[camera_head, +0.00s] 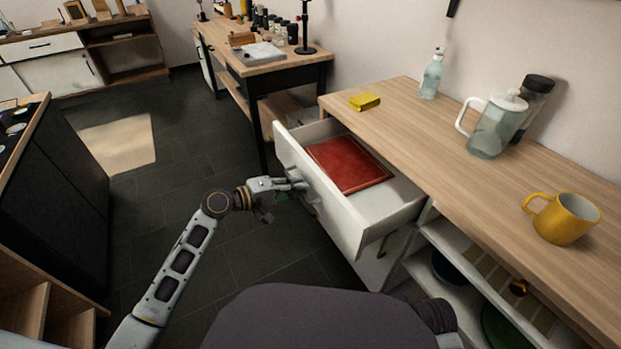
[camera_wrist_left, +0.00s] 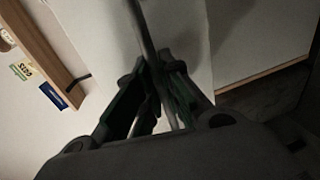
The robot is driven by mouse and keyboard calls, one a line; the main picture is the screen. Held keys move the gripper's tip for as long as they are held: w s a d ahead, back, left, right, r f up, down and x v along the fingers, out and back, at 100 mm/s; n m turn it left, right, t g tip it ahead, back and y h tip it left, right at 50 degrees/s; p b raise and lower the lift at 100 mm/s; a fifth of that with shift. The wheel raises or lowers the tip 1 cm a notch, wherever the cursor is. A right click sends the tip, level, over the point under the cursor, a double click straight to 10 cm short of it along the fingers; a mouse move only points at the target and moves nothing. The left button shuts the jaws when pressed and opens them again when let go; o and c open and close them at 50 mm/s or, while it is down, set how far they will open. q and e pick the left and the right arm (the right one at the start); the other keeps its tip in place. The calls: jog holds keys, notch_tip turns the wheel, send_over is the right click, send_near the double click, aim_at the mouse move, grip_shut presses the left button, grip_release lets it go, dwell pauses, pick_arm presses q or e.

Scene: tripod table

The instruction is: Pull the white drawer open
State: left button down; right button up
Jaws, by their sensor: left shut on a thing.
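The white drawer (camera_head: 333,209) stands pulled out from under the wooden counter in the head view. A red flat item (camera_head: 345,165), perhaps a book, lies inside it. My left gripper (camera_head: 303,184) is at the outer side of the drawer front. In the left wrist view the fingers of my left gripper (camera_wrist_left: 160,103) are closed around a thin bar, the drawer handle (camera_wrist_left: 145,38). In the head view the handle is mostly hidden by the gripper. My right gripper is not in view.
A workbench (camera_head: 280,68) stands behind. Dark floor left of the drawer is clear.

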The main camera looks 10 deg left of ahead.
pick_arm(q)
jog(key=shift+f+v, duration=0.2)
jog(key=shift+v, duration=0.8)
jog(key=shift+f+v, duration=0.2)
jog(key=shift+v, duration=0.75)
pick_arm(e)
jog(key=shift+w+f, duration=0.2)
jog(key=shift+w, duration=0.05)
pick_arm(q)
jog(key=shift+s, duration=0.1)
jog(key=c, duration=1.5)
grip_release()
jog(key=shift+c, duration=0.2)
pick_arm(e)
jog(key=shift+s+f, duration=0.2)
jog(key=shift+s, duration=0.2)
